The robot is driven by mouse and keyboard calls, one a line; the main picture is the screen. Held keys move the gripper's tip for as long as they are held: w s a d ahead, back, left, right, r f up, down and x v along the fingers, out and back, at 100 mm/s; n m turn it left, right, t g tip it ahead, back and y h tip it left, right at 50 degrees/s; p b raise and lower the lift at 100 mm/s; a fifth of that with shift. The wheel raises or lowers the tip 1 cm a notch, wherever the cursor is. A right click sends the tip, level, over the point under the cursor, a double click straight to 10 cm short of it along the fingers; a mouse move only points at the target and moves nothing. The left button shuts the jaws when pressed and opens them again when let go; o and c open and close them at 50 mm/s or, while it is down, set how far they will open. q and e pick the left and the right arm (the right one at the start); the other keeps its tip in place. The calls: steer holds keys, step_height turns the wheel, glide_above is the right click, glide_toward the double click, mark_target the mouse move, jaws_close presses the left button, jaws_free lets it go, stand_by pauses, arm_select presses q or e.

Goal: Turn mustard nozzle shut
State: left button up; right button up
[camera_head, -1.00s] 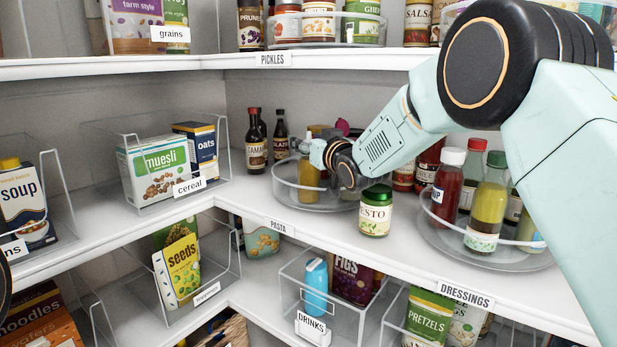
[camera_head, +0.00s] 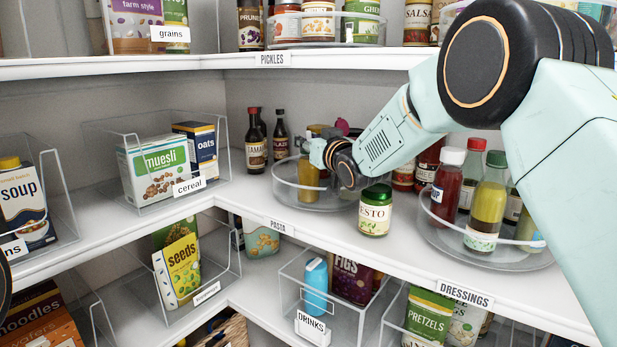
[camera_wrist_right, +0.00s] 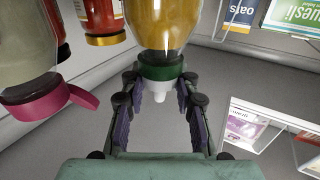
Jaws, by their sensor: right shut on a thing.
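The mustard bottle (camera_head: 308,178), filled with yellow-brown sauce, stands on the clear turntable (camera_head: 283,190) on the middle shelf. In the right wrist view the bottle (camera_wrist_right: 163,28) appears upside down, with a dark green collar (camera_wrist_right: 164,71) and a pale nozzle (camera_wrist_right: 159,92). My right gripper (camera_head: 315,152) is at the top of the bottle. In the wrist view its fingers (camera_wrist_right: 162,88) stand on either side of the collar and nozzle, shut on them. The bottle's top is mostly hidden by the gripper in the head view.
A pesto jar (camera_head: 375,210) stands close in front, below my right wrist. Dark sauce bottles (camera_head: 256,145) stand behind to the left. A bottle with a pink cap (camera_wrist_right: 45,105) is beside the mustard. Another turntable (camera_head: 480,250) with bottles is at the right.

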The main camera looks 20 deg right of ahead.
steer(key=shift+m+h+b, duration=0.5)
steer(key=shift+h+b, duration=0.3)
steer(key=shift+b, duration=0.1)
steer(key=shift+m+h+b, duration=0.4)
steer(key=shift+h+b, duration=0.15)
steer(key=shift+h, duration=0.05)
steer(key=shift+a+m+h, duration=0.1)
steer(key=shift+m+h, duration=0.3)
steer(key=shift+h, duration=0.5)
steer(key=shift+r+m+p, duration=0.1)
steer(key=shift+m+p, duration=0.2)
steer(key=shift+p, duration=0.25)
steer(key=shift+m+h+p, duration=0.3)
steer(key=shift+h+p, duration=0.1)
steer(key=shift+h, duration=0.3)
